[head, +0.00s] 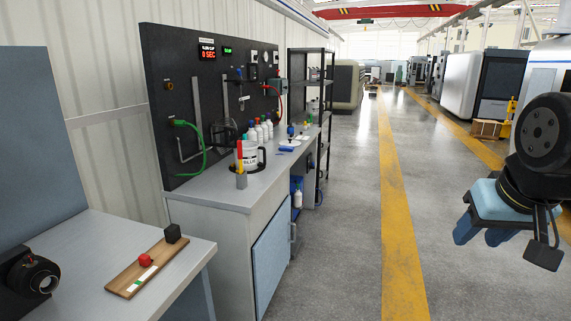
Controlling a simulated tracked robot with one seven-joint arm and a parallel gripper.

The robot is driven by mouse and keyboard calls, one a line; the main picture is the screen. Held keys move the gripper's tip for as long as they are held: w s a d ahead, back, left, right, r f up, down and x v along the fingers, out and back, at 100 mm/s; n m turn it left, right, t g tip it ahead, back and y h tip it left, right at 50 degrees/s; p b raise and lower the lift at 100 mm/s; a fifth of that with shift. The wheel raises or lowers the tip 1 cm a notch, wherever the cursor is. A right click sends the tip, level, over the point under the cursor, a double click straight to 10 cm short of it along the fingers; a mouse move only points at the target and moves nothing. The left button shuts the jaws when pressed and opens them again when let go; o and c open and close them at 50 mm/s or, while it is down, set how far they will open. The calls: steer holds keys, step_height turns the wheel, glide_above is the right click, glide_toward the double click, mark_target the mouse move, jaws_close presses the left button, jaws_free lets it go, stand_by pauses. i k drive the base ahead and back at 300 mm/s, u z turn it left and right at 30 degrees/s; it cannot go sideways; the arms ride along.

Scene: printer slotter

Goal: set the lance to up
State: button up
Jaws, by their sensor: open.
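I cannot tell for sure which part is the lance. A thin upright piece with a blue top (239,78) on the black wall panel (160,60) may be it; it is small, and its setting cannot be read. My gripper (505,238) hangs at the right edge over the aisle, open and empty, well apart from the panel and bench.
The grey bench (215,190) holds a white glue pot (250,154), a red-and-yellow upright piece (240,160) and several white bottles (262,131). A nearer table (95,235) carries a wooden board (145,268) with a red knob. The aisle floor (340,220) is clear.

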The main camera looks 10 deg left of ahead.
mark_target(227, 130)
steer(key=u, duration=0.1)
steer(key=i, duration=1.1)
steer(key=u, duration=0.3)
steer(key=i, duration=1.9)
steer(key=u, duration=0.2)
